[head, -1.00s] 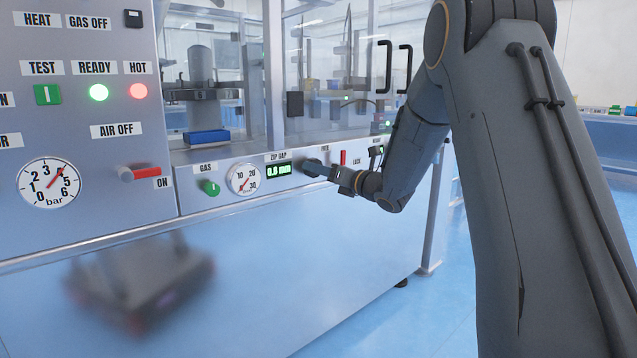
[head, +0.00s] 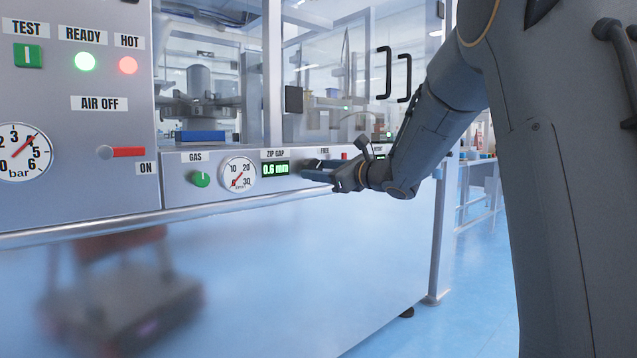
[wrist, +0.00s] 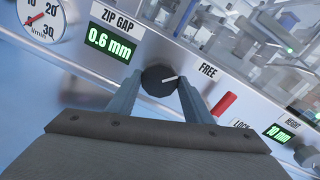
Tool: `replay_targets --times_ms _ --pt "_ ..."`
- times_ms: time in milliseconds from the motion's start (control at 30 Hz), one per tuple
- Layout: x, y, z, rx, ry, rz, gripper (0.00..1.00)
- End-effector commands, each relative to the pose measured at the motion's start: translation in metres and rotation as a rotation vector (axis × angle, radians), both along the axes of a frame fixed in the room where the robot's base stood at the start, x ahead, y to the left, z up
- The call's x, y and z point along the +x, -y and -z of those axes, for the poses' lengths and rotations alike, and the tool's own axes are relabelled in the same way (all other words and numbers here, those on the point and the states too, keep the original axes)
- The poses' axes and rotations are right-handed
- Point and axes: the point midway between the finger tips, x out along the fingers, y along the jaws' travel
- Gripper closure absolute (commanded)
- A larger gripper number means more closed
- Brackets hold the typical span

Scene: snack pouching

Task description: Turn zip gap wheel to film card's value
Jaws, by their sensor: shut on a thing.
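The zip gap wheel is a dark round knob (wrist: 158,80) with a pale pointer mark, on the machine's front panel. My gripper (wrist: 160,84) is shut on it, one finger on each side, and the pointer slants to the right. In the head view the fingers partly hide the wheel. I cannot make out a film card in either view.
A red lever (wrist: 223,104) stands close right of my gripper, between FREE and LOCK labels. A height display (wrist: 278,133) reads 10 mm. Left of the zip gap display are a gas gauge (head: 238,174) and a green gas knob (head: 200,179). Open floor lies at the right.

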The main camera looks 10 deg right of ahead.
Motion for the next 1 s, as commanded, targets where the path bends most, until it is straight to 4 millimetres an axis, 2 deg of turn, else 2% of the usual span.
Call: replay_targets --times_ms 667,700,800,1000 --pt "-0.0002 -0.0009 0.0019 -0.054 0.024 -0.002 0.76" --pt "-0.0002 -0.0009 0.0019 -0.054 0.024 -0.002 0.52" --pt "-0.0002 -0.0007 0.0015 -0.054 0.024 -0.001 0.36" --pt "-0.0002 0.0004 0.0007 -0.053 0.026 0.000 0.35"
